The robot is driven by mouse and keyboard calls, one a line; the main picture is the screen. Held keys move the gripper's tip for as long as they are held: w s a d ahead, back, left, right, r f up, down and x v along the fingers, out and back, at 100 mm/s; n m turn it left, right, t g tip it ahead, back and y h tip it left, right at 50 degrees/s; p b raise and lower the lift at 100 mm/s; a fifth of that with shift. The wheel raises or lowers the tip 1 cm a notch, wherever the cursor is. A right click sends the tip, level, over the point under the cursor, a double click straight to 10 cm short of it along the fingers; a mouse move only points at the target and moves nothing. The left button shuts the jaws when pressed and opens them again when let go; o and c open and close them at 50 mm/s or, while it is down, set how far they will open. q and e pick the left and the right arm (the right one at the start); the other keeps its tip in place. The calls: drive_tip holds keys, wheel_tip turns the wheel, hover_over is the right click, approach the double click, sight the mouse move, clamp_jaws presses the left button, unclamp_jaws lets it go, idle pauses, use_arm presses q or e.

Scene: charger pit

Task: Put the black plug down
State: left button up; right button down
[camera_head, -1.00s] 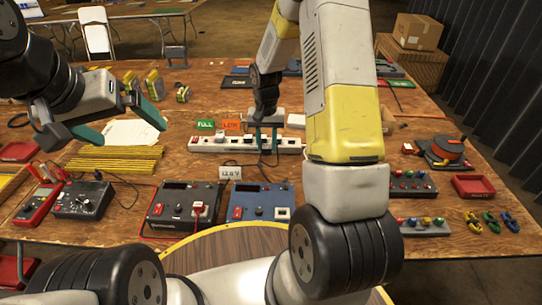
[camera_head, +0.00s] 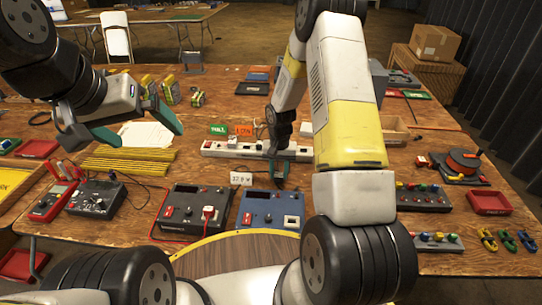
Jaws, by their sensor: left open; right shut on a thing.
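My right gripper (camera_head: 280,168) hangs from the yellow and white arm, at the near edge of the white power strip (camera_head: 232,150). It is shut on the black plug (camera_head: 279,182), a small dark shape at its fingertips, mostly hidden by the fingers. Whether the plug touches the table cannot be told. My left gripper (camera_head: 150,125) is open and empty, with teal fingers spread above the yellow sticks and white paper at the left.
A grey meter box (camera_head: 192,208) and a blue meter box (camera_head: 270,212) stand just in front of the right gripper. Yellow sticks (camera_head: 128,160) lie to the left. A red tray (camera_head: 487,203) lies far right.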

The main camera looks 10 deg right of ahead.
drive_tip(key=shift+f, duration=0.15)
drive_tip(key=c, duration=1)
unclamp_jaws()
wheel_tip(320, 180, up, 12)
wheel_tip(320, 180, up, 8)
drive_tip(key=r+t, duration=0.1)
hover_over(279, 175)
drive_tip(key=s, duration=0.2)
drive_tip(key=s+r+n+t, duration=0.1)
drive_tip(key=s+r, duration=0.4)
drive_tip(key=s, duration=0.2)
drive_tip(key=s+a+r+n+t+y, duration=0.1)
drive_tip(key=s+r+t, duration=0.1)
drive_tip(key=s+r, duration=0.4)
drive_tip(key=s+a+r+n+t+y, duration=0.1)
drive_tip(key=s+r+t, duration=0.1)
drive_tip(key=s+r, duration=0.4)
drive_tip(key=shift+s+a+r+n, duration=0.1)
drive_tip(key=shift+s+r+n, duration=0.1)
drive_tip(key=shift+s, duration=0.6)
drive_tip(key=shift+s+a+r+n, duration=0.1)
drive_tip(key=shift+s+n, duration=0.1)
drive_tip(key=shift+s, duration=0.55)
